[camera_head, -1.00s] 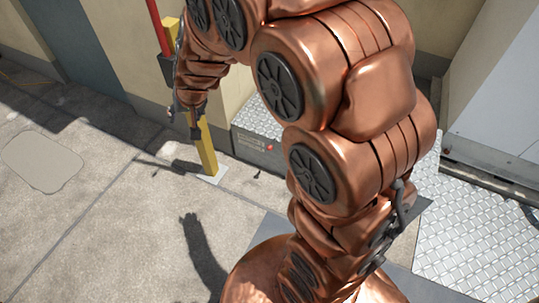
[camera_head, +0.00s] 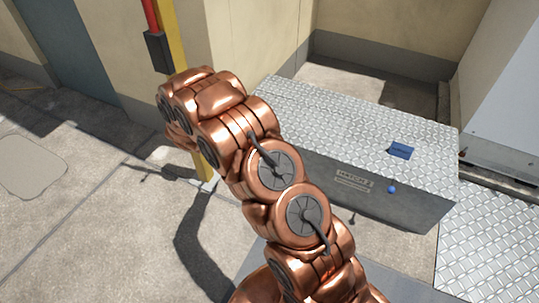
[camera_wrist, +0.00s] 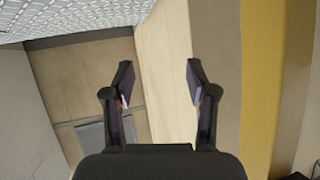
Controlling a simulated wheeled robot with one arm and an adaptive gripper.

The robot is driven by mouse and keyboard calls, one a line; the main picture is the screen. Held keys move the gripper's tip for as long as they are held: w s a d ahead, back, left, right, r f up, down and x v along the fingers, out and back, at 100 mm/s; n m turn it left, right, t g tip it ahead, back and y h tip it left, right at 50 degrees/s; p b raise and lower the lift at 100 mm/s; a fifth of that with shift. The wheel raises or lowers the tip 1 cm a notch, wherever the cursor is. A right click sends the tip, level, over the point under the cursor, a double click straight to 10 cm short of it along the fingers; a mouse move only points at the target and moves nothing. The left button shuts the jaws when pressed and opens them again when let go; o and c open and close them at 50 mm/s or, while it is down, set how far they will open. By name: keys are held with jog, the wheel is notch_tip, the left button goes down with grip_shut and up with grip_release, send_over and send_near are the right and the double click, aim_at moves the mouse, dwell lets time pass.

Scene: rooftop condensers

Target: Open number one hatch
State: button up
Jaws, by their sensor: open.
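A long low grey box (camera_head: 418,214) with a diamond-plate top (camera_head: 335,118) stands by the wall in the head view. Its right front has a label (camera_head: 353,180) that seems to read "HATCH 2", a blue knob (camera_head: 391,189) and a blue patch (camera_head: 401,150) on top. My arm covers the left front of the box, so no number one label or red knob shows now. In the wrist view my gripper (camera_wrist: 158,75) is open with nothing between its fingers. Diamond plate (camera_wrist: 70,16) shows at the upper left there. The gripper's fingers are hidden in the head view.
A yellow post (camera_head: 177,40) with a red pipe (camera_head: 151,14) and dark box stands left of the hatch box; yellow also shows in the wrist view (camera_wrist: 262,85). A white cabinet (camera_head: 510,100) and diamond-plate floor (camera_head: 487,245) are at right. Concrete at left is clear.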

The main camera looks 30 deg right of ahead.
jog(key=s+d+f+m+g+h+b, duration=0.1)
jog(key=s+d+f+g+h+b, duration=0.1)
jog(key=s+d+f+h+b, duration=0.5)
jog(key=s+d+f+m+g+h+b, duration=0.1)
jog(key=s+d+f+h+b, duration=0.2)
jog(key=f, duration=0.9)
jog(key=shift+y, duration=0.5)
jog(key=shift+b+x, duration=1.3)
jog(key=shift+x, duration=2.5)
jog(key=shift+s+r, duration=0.15)
jog(key=shift+c, duration=0.2)
grip_shut()
